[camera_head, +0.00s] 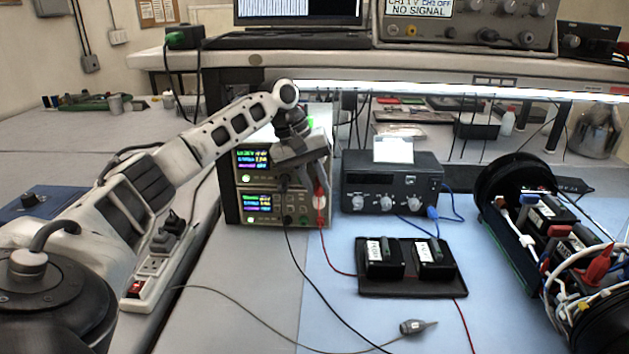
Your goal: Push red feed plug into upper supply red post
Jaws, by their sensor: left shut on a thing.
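Two stacked power supplies stand left of centre: the upper supply (250,161) and the lower supply (262,206), both with lit displays. My left gripper (319,184) is in front of the right part of the stack, pointing down and shut on the red feed plug (320,196). A red wire (322,240) hangs from the plug down to the mat. The gripper covers the right side of the upper supply's face, so its red post is hidden. I cannot tell whether the plug touches a post. My right gripper is not in view.
A black cable (291,240) hangs in front of the stack. A dark instrument (392,185) stands to the right, with a black tray (412,290) holding two black blocks before it. An open cylinder (513,232) lies far right. A grey probe (415,327) lies in front.

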